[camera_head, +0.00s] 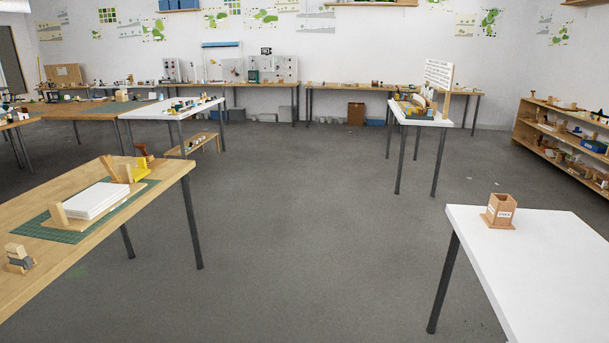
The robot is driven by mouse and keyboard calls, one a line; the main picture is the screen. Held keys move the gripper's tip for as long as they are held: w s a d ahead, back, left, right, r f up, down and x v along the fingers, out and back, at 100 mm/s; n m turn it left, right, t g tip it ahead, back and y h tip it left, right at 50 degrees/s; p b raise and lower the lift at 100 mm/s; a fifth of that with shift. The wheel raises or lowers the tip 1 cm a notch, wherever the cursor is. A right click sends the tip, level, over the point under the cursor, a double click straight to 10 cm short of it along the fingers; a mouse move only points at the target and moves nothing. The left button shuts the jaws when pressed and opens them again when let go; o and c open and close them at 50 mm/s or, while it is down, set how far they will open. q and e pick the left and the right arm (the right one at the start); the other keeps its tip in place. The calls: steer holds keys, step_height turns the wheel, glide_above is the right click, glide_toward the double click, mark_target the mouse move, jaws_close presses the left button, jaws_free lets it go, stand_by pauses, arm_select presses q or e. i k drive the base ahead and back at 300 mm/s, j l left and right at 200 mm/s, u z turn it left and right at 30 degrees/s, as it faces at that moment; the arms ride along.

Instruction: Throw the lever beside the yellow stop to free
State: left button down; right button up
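A small yellow piece (141,173), which looks like the yellow stop, sits at the far end of the wooden table on the left. Close to it are a slanted light-wood piece (109,169) and a reddish-brown piece (142,152). I cannot tell which of these is the lever. A white slab (96,200) lies on a wooden base on a green cutting mat (62,234), just nearer than the yellow piece. Neither of my grippers is in view.
The wooden table (73,270) fills the left side. A white table (535,262) with a wooden box (500,211) stands at right. Open grey floor (310,250) lies between them. Farther back are a white table (419,117), wall benches and a right-hand shelf (563,137).

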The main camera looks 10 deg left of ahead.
mark_target(142, 147)
steer(key=i+u, duration=0.25)
steer(key=i, duration=0.6)
steer(key=i+l+u, duration=0.2)
steer(key=i, duration=0.6)
steer(key=i+u, duration=0.2)
steer(key=i, duration=0.7)
steer(key=i+u, duration=0.15)
steer(key=i, duration=0.75)
